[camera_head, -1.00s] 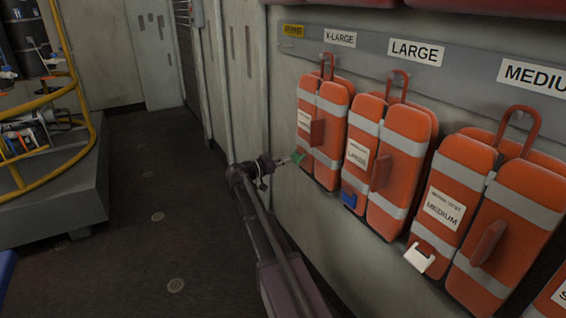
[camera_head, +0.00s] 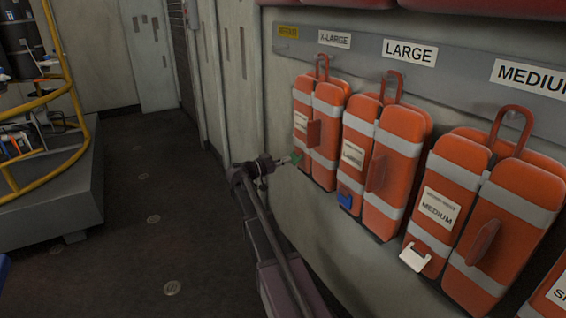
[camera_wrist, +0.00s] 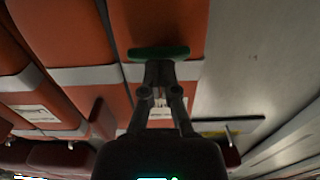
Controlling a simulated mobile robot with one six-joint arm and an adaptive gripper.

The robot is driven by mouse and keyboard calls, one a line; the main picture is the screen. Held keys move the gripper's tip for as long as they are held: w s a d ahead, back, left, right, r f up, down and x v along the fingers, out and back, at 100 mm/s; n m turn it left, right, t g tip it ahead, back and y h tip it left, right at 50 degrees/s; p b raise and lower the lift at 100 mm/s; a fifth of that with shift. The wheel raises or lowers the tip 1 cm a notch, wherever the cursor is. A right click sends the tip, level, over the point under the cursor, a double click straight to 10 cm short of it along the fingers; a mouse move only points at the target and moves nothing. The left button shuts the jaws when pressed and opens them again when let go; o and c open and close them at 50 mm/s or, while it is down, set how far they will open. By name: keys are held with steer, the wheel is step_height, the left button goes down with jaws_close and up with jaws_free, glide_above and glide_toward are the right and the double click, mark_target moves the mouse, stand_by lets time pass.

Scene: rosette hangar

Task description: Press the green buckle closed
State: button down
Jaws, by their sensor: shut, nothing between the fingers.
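The green buckle (camera_head: 296,157) sits low on the left side of the orange life vest (camera_head: 325,135) hung under the X-LARGE label. In the wrist view the green buckle (camera_wrist: 158,53) lies across the vest's grey strap area, right at the fingertips. My gripper (camera_head: 290,160) is shut and empty, with its tips at the buckle. In the wrist view my gripper (camera_wrist: 158,68) points straight at it, and the tips appear to touch it or nearly so. The fingertips hide part of the buckle, so I cannot tell whether it is latched.
A LARGE vest (camera_head: 405,130) with a blue buckle (camera_head: 345,200) and a MEDIUM vest (camera_head: 520,185) with a white buckle (camera_head: 415,257) hang to the right. A yellow railing (camera_head: 62,90) stands on a platform at left. The dark floor (camera_head: 140,220) between is clear.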

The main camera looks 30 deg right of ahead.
steer(key=shift+d, duration=0.7)
steer(key=shift+f+b, duration=0.35)
stand_by(0.4)
steer(key=shift+d, duration=0.3)
stand_by(0.5)
steer(key=shift+f, duration=0.25)
steer(key=shift+d, duration=0.35)
stand_by(0.8)
steer(key=shift+f+b, duration=0.1)
steer(key=shift+b, duration=0.25)
steer(key=shift+d, duration=0.15)
stand_by(0.5)
stand_by(0.3)
steer(key=a, duration=0.9)
stand_by(0.9)
